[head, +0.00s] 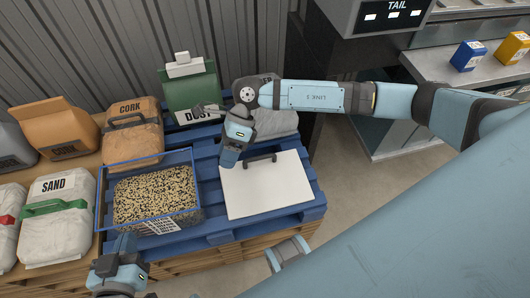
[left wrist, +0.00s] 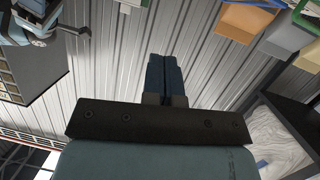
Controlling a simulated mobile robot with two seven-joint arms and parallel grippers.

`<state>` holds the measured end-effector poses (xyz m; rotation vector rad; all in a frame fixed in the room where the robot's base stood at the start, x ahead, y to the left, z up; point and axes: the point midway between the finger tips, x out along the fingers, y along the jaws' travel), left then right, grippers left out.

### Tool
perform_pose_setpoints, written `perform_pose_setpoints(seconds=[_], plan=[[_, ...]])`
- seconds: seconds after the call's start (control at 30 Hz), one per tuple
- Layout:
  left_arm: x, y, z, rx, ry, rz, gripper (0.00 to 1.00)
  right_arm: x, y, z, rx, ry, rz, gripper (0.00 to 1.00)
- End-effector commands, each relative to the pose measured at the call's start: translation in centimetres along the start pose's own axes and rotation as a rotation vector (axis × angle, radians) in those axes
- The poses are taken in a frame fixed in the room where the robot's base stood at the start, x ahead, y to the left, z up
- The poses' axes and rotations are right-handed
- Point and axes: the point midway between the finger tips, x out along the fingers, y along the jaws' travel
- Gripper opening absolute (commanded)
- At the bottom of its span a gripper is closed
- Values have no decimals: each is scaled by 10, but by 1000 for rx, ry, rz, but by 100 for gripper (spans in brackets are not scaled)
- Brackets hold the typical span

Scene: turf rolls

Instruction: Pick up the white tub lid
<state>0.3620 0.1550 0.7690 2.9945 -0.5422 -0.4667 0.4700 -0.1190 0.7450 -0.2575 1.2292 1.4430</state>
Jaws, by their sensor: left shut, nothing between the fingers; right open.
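My right gripper (head: 229,160) points down at the lid's far left corner, left of the handle. It is open, with nothing seen in it; whether it touches the lid I cannot tell. My left gripper (head: 125,243) is low at the left, by the near edge of the blue-rimmed crate. In the left wrist view my left gripper (left wrist: 166,62) is shut and empty.
The blue-rimmed crate (head: 148,159) of speckled grain stands left of the lid. Sand bags (head: 58,232) lie left. A counter (head: 440,68) stands right.

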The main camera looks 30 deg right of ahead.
Motion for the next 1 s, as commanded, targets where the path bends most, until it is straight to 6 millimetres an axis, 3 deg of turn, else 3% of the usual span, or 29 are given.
perform_pose_setpoints(seconds=[0.03,0.13,0.27,0.37,0.7,1.0], plan=[[6,-1,16,-2,13,5,0,-5,-34,-25,-38,115,-87,46],[8,0,20,-7,33,14,0,-31,-71,-58,-78,306,-212,46],[9,2,21,-11,48,21,0,-59,-97,-82,-92,459,-309,46],[9,3,19,-14,61,25,0,-66,-106,-92,-93,510,-338,46],[11,14,-5,-29,180,65,0,-17,-128,-122,-91,519,-341,46],[10,19,-16,-37,232,84,0,1,-135,-132,-93,516,-342,46]])
